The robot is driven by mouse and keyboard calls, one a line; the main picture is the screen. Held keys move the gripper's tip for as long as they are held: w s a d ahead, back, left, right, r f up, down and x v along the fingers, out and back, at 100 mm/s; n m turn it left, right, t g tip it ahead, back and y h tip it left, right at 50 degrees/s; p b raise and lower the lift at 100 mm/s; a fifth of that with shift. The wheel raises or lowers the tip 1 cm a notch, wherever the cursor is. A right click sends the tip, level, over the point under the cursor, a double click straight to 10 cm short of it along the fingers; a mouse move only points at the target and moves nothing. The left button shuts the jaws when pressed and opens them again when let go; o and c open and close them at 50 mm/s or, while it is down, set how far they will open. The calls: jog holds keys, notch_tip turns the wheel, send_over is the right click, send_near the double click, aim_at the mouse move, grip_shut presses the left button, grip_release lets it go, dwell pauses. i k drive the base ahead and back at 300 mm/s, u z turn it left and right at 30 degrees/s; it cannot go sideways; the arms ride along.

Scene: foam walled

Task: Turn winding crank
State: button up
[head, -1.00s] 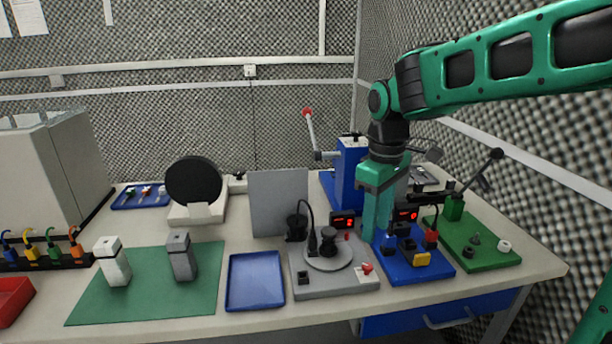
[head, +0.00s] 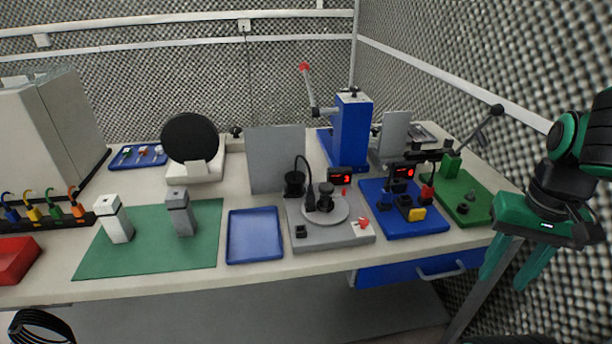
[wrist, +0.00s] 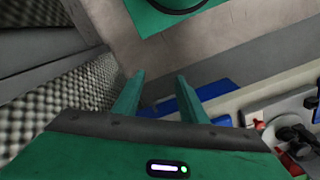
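A green base plate (head: 471,208) sits at the right end of the bench. It carries a green block (head: 451,166) with a slanted dark arm that ends in a black ball knob (head: 497,110); this looks like the winding crank. My gripper (head: 503,284) hangs off the bench's right front corner, fingers pointing down, to the right of and nearer than the green plate. In the wrist view my gripper (wrist: 160,80) is open, with nothing between its fingers. The crank cannot be made out in the wrist view.
A blue fixture plate (head: 386,226) and a grey turntable fixture (head: 300,240) stand left of the green plate. A blue press (head: 350,130) with a red-knobbed lever rises behind. A blue drawer (head: 400,269) is under the bench. A foam wall is close on the right.

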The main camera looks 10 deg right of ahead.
aim_at(329, 209)
jog(key=u, duration=0.05)
jog(key=k, duration=1.05)
jog(key=z, duration=0.6)
jog(key=i, duration=1.45)
jog(key=u, duration=0.6)
